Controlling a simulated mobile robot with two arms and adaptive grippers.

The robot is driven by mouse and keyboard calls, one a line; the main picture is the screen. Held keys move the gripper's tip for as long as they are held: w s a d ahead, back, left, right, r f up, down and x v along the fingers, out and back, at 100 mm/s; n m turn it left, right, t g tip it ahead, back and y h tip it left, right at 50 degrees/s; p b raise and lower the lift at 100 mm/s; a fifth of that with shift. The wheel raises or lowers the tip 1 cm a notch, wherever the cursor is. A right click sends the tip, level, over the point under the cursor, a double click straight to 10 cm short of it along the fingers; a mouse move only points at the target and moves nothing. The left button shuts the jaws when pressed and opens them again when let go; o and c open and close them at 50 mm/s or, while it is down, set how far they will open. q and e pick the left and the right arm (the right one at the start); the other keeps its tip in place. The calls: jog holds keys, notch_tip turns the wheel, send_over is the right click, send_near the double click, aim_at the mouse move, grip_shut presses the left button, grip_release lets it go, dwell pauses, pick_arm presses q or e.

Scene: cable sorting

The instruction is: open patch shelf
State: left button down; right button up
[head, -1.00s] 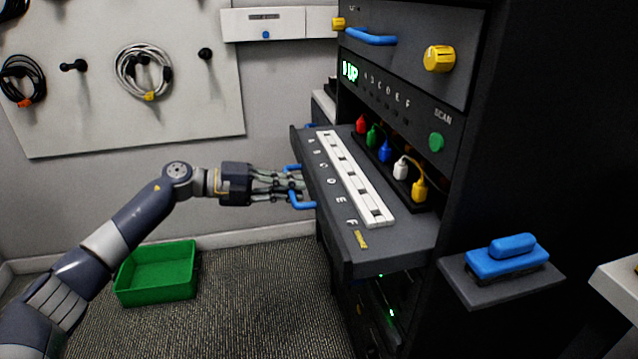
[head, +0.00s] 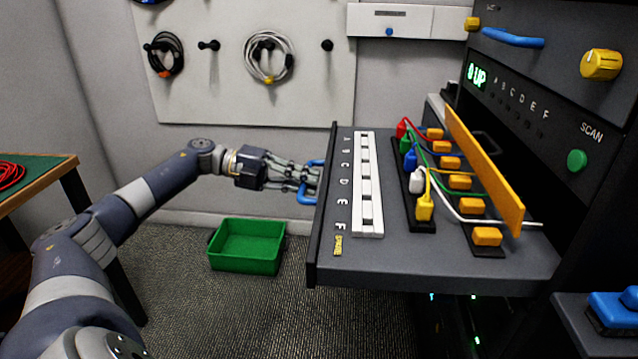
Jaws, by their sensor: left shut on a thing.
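The patch shelf (head: 300,270) is a dark grey drawer that stands well out of the black rack (head: 540,110). My right gripper does not show.
A green bin (head: 247,246) stands on the carpet below my left arm. A wooden table (head: 35,182) with a red cable is at the left. A pegboard (head: 240,75) with coiled cables hangs behind.

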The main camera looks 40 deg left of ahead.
pick_arm(q)
jog(key=shift+s+a+f, duration=0.1)
dwell(0.3)
jog(key=c, duration=1.6)
grip_release()
jog(key=v, duration=1.2)
